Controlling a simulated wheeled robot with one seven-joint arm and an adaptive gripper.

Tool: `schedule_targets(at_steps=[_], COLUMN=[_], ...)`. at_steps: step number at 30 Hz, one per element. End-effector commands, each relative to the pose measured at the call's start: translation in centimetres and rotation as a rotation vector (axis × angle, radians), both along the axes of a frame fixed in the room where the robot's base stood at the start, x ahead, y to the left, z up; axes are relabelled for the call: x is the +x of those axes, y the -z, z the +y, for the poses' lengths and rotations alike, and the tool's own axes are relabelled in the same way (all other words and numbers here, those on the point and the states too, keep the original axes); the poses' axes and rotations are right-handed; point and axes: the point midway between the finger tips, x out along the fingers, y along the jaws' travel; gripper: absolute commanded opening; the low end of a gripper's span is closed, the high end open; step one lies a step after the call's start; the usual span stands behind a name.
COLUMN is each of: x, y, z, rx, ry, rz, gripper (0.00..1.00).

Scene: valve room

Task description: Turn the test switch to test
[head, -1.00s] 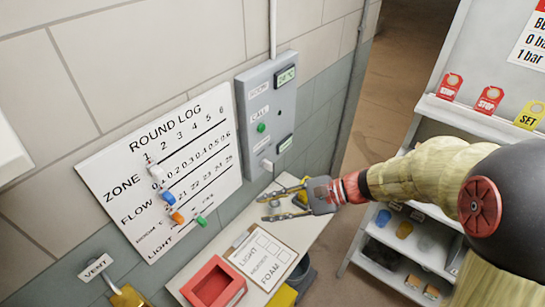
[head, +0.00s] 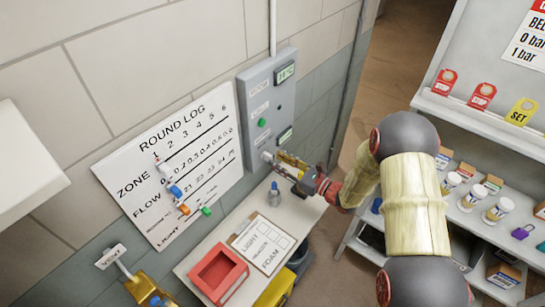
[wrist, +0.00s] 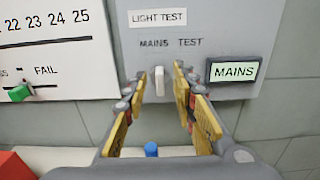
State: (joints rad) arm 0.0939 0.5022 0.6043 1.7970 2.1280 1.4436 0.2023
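The test switch (wrist: 159,81) is a white lever on the grey wall panel (wrist: 210,25), under a LIGHT TEST label with MAINS and TEST marked above the lever. In the wrist view the lever stands about upright, and the small display (wrist: 234,70) beside it reads MAINS. My gripper (wrist: 158,92) is open, with one finger on each side of the lever; I cannot tell whether either finger touches it. In the head view my gripper (head: 279,162) is at the panel's lower end and partly hides the switch (head: 266,156).
The round log board (head: 175,165) with coloured sliders hangs left of the panel. A shelf unit (head: 480,115) with tags and jars stands at the right.

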Motion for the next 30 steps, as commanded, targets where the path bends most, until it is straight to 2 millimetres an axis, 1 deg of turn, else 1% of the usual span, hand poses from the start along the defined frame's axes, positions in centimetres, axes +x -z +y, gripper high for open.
schedule_targets(at_steps=[1,6,10,17,20,30], x=[0.4,1.5,1.9,2.0,2.0,2.0], y=[0.0,0.0,0.0,0.0,0.0,0.0], z=[0.8,2.2,2.6,2.6,2.6,2.6], rx=[-0.001,-0.001,0.0,0.0,-0.001,-0.001], ry=[-0.004,-0.003,-0.001,-0.001,-0.001,-0.001], rz=[-0.001,-0.001,0.0,0.0,-0.001,-0.001], gripper=[0.27,0.27,0.27,0.27,0.23,0.03])
